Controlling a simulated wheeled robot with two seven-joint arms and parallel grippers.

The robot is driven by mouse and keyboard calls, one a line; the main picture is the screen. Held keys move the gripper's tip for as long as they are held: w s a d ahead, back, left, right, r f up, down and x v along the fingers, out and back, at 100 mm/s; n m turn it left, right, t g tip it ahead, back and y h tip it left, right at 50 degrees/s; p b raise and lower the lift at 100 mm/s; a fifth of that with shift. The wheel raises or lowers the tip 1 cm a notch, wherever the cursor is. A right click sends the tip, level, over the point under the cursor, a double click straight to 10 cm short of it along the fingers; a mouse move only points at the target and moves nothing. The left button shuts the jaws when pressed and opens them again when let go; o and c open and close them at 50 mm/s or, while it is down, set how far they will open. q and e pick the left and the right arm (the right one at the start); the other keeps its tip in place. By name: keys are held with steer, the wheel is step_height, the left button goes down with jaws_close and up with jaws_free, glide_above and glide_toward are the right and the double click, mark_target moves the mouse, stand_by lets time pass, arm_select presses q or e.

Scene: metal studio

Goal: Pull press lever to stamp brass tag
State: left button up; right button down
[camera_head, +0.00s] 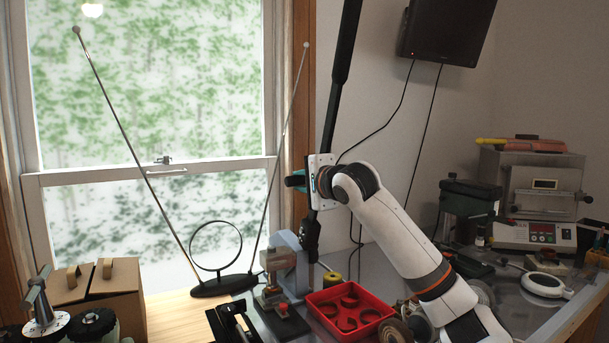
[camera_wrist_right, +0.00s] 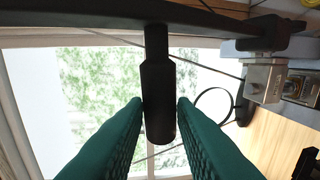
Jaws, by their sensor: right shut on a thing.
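The press lever (camera_head: 337,85) is a long black bar rising steeply from the press to the top edge of the head view. In the right wrist view its black handle (camera_wrist_right: 159,95) sits between my two teal fingers. My right gripper (camera_head: 300,181) is shut on this handle, and it fills the lower part of the wrist view (camera_wrist_right: 160,125). The grey press (camera_head: 288,262) stands on the table below, with its black base (camera_head: 289,322) toward me. I cannot make out the brass tag. My left gripper is not in view.
A red tray (camera_head: 349,310) with round compartments lies right of the press. A ring-shaped antenna (camera_head: 216,246) with two long rods stands left of it, before the window. Cardboard boxes (camera_head: 100,290) are at the left. A control box (camera_head: 528,236) stands at the right.

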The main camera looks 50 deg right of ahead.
steer(key=w+p, duration=0.1)
steer(key=d, duration=0.1)
steer(key=w+p, duration=0.1)
steer(key=shift+w+d+r+p, duration=0.2)
steer(key=shift+w+r+p, duration=0.05)
steer(key=shift+w+p, duration=0.1)
steer(key=shift+w+f, duration=0.1)
steer(key=shift+w, duration=0.15)
steer(key=w+d+r+p, duration=0.1)
steer(key=w+d+p, duration=0.2)
steer(key=w+p, duration=0.4)
steer(key=shift+d+p, duration=0.2)
steer(key=shift+p, duration=0.6)
steer(key=c, duration=1.6)
jaws_free()
steer(key=shift+w+d, duration=0.1)
steer(key=shift+c, duration=0.2)
steer(key=o, duration=0.5)
steer(key=shift+w+d+f, duration=0.6)
steer(key=shift+d+f, duration=0.1)
steer(key=shift+d, duration=0.05)
steer(key=shift+w+a, duration=0.1)
steer(key=shift+a, duration=0.15)
